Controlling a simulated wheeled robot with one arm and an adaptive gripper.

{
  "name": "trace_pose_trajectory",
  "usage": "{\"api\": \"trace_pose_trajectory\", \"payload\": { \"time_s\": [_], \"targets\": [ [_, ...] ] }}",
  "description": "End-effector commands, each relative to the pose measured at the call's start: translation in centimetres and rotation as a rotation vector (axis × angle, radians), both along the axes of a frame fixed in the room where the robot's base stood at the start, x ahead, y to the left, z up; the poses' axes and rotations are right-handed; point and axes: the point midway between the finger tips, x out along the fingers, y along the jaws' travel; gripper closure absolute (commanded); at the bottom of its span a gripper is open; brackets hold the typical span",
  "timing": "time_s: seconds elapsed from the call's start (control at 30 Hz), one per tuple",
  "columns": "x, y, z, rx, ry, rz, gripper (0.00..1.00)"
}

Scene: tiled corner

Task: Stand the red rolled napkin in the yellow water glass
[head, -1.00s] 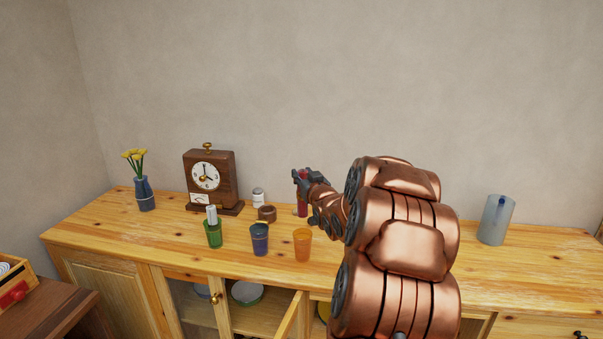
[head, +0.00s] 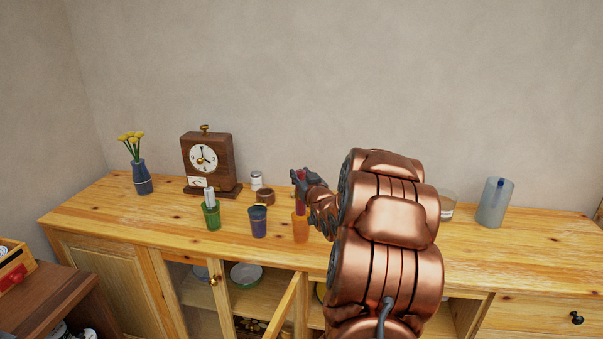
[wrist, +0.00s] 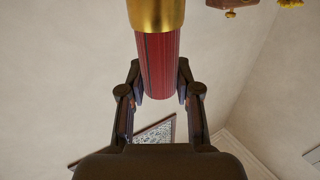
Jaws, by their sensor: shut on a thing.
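My gripper (head: 299,177) is shut on the red rolled napkin (wrist: 158,65), which has a broad gold band (wrist: 157,14) around it. The wrist view is upside down, so the band lies below the fingers. In the head view the napkin (head: 300,203) hangs upright, lined up with the yellow water glass (head: 300,229), which looks orange here. Its lower part is hidden at the glass rim; I cannot tell whether it is inside or behind. The glass stands upright on the sideboard.
On the sideboard (head: 90,220), a blue glass (head: 258,222) and a green glass (head: 211,216) holding a pale roll stand left of the yellow one. A brown pot (head: 265,196), white jar (head: 256,180), clock (head: 208,160) and flower vase (head: 141,178) are behind. A frosted cylinder (head: 494,203) stands right.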

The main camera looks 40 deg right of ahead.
Motion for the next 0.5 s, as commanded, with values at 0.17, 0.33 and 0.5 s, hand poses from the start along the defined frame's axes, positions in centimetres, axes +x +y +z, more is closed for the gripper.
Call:
{"api": "trace_pose_trajectory", "payload": {
  "time_s": [0.17,0.33,0.5],
  "targets": [
    [0.0,0.0,-1.5,0.000,0.001,0.000,1.00],
    [0.0,0.0,-2.6,0.001,0.002,0.000,1.00],
    [0.0,0.0,-3.7,0.002,0.001,-0.001,1.00]
  ]
}}
